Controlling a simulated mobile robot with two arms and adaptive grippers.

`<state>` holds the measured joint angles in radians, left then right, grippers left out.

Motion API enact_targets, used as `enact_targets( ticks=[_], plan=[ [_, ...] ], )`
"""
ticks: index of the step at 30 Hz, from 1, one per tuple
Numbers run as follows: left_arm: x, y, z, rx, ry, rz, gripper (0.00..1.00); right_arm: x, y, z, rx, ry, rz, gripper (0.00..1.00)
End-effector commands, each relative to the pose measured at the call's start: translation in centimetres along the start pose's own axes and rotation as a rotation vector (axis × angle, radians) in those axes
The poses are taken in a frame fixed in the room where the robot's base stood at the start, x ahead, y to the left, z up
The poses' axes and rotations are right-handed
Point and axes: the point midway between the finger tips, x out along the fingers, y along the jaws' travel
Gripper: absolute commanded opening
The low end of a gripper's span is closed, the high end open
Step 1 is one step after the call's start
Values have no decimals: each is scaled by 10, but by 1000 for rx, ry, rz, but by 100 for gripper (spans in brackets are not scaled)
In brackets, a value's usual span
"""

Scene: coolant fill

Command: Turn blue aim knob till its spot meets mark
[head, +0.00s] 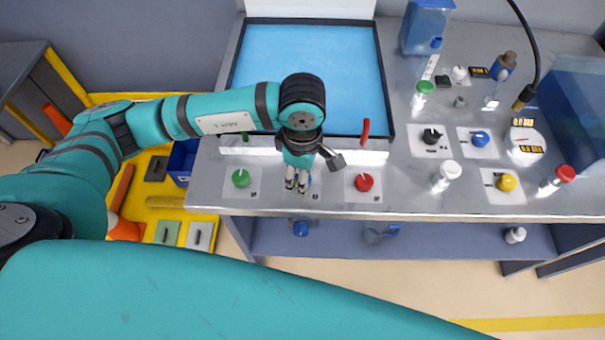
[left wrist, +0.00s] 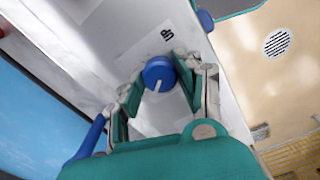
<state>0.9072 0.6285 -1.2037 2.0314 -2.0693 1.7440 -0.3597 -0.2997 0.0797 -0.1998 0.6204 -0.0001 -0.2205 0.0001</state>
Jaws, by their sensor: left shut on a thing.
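The blue knob (left wrist: 159,74) sits on a white plate at the front of the bench, with a pale pointer line on its top. My left gripper (head: 297,182) points down over it and is shut on it. In the left wrist view, the fingers (left wrist: 155,80) close on both sides of the knob. In the head view, the gripper hides most of the knob. A blue upright piece (left wrist: 92,135) shows beside the gripper in the left wrist view. I cannot make out the spot or its mark. My right gripper is not in view.
A green knob (head: 241,178) stands left of the gripper and a red knob (head: 364,182) right of it. A red upright pointer (head: 365,129) stands behind. A blue-floored tray (head: 388,110) fills the back. Several bottles and more knobs, including a yellow one (head: 506,182), crowd the right.

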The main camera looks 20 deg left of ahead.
Motion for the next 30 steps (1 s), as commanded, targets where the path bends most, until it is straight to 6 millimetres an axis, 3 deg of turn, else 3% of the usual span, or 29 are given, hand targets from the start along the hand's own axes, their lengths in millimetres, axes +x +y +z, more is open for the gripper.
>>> enact_targets(
  ticks=[8,9,14,23,30],
  plan=[
    [-1,1,0,-1,1,2,4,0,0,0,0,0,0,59],
    [-1,1,0,-1,1,2,37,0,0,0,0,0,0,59],
    [-1,1,0,0,1,2,58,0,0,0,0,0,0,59],
    [-2,0,0,1,0,1,59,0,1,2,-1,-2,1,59],
    [-34,2,0,1,-2,7,59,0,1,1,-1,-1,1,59]
  ],
)
